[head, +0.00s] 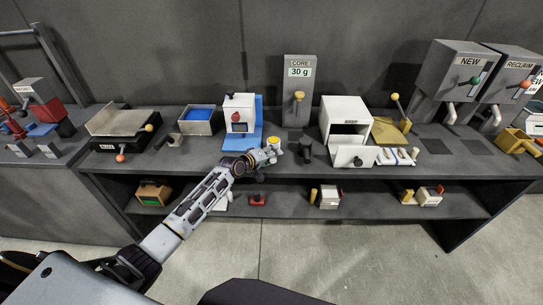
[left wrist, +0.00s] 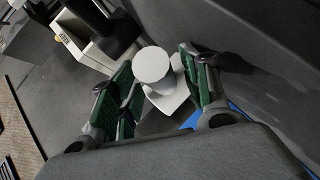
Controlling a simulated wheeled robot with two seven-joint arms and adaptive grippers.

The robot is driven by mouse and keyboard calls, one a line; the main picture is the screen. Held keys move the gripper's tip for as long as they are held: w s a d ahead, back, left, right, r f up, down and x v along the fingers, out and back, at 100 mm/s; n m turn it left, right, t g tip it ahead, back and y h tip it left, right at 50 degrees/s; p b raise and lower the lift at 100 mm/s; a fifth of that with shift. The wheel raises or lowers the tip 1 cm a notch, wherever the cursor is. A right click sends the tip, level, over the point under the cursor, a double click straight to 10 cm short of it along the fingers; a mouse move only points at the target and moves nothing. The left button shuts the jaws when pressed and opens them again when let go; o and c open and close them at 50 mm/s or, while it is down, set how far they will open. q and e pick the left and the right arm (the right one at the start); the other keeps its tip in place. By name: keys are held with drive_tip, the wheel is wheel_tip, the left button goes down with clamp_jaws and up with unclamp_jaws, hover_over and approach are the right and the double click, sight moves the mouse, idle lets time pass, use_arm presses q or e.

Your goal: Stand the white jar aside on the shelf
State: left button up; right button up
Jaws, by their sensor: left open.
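In the left wrist view a white round-topped cylinder (left wrist: 153,65), which looks like the white jar, stands between the green-padded fingers of my left gripper (left wrist: 160,88). The fingers are open, one on each side of it, and I cannot tell whether either touches it. A pale flat-sided part shows just below and behind the cylinder. In the head view my left gripper (head: 266,157) is at the front edge of the upper shelf (head: 205,152), right of the white-and-red machine (head: 239,113). My right gripper is not in view.
A dark upright piece (head: 305,150) stands close right of my left gripper. Beyond it is a white box oven (head: 346,112) with its door hanging open. A blue-filled tray (head: 198,116) is to the left. The lower shelf (head: 285,207) holds several small items with gaps between.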

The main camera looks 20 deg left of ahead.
use_arm(q)
drive_tip(key=shift+s+r, duration=0.1)
drive_tip(key=v, duration=1.1)
drive_tip(key=shift+s+a+r, duration=0.2)
drive_tip(key=shift+s, duration=0.15)
idle(0.4)
idle(0.7)
